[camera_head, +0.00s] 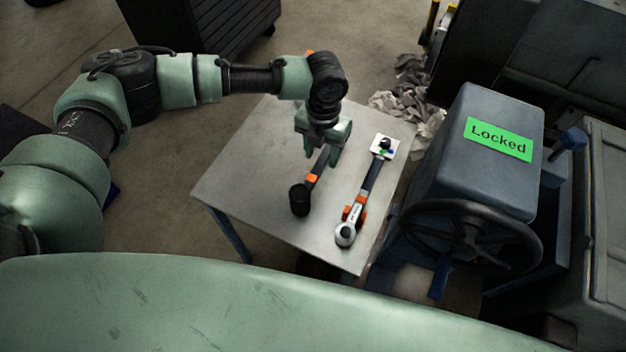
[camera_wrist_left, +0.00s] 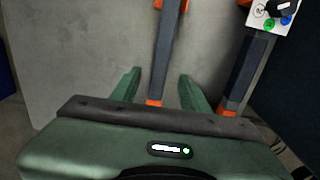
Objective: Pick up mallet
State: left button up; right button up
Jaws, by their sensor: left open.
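The mallet lies on the metal table (camera_head: 235,190), its black head (camera_head: 300,199) toward me and its dark handle with an orange band (camera_head: 313,178) running back under my left gripper. My left gripper (camera_head: 322,160) is open above the handle, pointing down. In the left wrist view the mallet handle (camera_wrist_left: 168,50) runs between the two green fingers of the left gripper (camera_wrist_left: 160,78), with a gap on each side. The mallet head is hidden there behind the gripper body. I cannot tell the exact height of the fingers over the handle. My right gripper is not in view.
A wrench-like tool (camera_head: 345,233) with a dark handle and orange parts lies right of the mallet. A white box with coloured buttons (camera_head: 391,153) is at its far end. A grey machine with a handwheel (camera_head: 470,235) and a "Locked" label stands right of the table.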

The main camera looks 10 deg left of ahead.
aim_at(321, 161)
pick_arm(q)
notch_tip(321, 161, down, 3)
jog(key=shift+w+a+r, duration=0.1)
jog(key=shift+r, duration=0.05)
notch_tip(321, 161, down, 2)
jog(key=shift+f, duration=0.2)
grip_shut()
jog(key=shift+w, duration=0.1)
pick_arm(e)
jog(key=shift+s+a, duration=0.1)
pick_arm(q)
jog(key=shift+r, duration=0.1)
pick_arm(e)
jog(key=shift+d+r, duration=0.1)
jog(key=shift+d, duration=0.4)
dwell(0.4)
